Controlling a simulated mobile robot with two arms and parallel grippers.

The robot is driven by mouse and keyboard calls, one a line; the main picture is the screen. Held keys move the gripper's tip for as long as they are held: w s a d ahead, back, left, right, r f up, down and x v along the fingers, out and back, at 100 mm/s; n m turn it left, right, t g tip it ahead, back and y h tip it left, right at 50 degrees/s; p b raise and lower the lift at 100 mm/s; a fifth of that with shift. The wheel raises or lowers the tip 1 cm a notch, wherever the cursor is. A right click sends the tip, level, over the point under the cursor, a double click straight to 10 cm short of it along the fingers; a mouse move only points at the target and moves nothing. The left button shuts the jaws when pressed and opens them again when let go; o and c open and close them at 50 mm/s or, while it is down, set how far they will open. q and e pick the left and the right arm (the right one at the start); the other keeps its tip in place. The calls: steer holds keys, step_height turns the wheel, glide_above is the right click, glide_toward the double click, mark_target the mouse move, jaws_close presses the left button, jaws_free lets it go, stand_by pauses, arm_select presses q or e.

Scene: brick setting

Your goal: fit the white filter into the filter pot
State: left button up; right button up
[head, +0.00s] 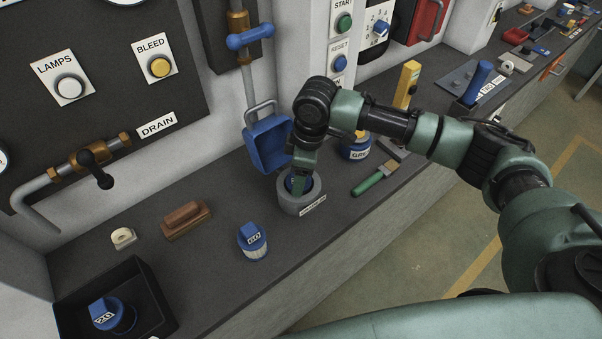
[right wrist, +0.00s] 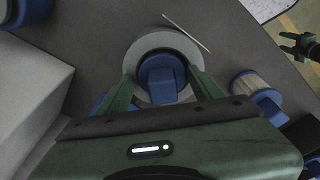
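The grey ring-shaped filter pot (head: 289,207) stands on the dark counter, with a blue-capped piece (head: 309,184) inside it. The pot (right wrist: 189,47) and blue cap (right wrist: 158,77) also show in the right wrist view. My right gripper (head: 299,186) is lowered over the pot; its fingers (right wrist: 161,75) stand apart on either side of the cap and look open. A filter with a blue cap and white pleated body (head: 252,241) stands upright on the counter, left of the pot; it also shows in the right wrist view (right wrist: 258,92). My left gripper (right wrist: 290,45) is far off, open and empty.
A black tray (head: 146,281) at the lower left holds another blue-capped piece (head: 112,316). A wooden brush (head: 186,220) lies behind it. A blue scoop-shaped part (head: 266,146) is close behind the pot.

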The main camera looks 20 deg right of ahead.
steer(key=shift+s+a+f, duration=0.15)
steer(key=shift+s+f, duration=0.45)
steer(key=shift+f, duration=0.1)
steer(key=shift+w+r, duration=0.1)
steer(key=shift+r, duration=0.05)
step_height(320, 180, up, 13)
steer(key=d+b, duration=0.1)
steer(key=b, duration=0.1)
steer(key=shift+d, duration=0.15)
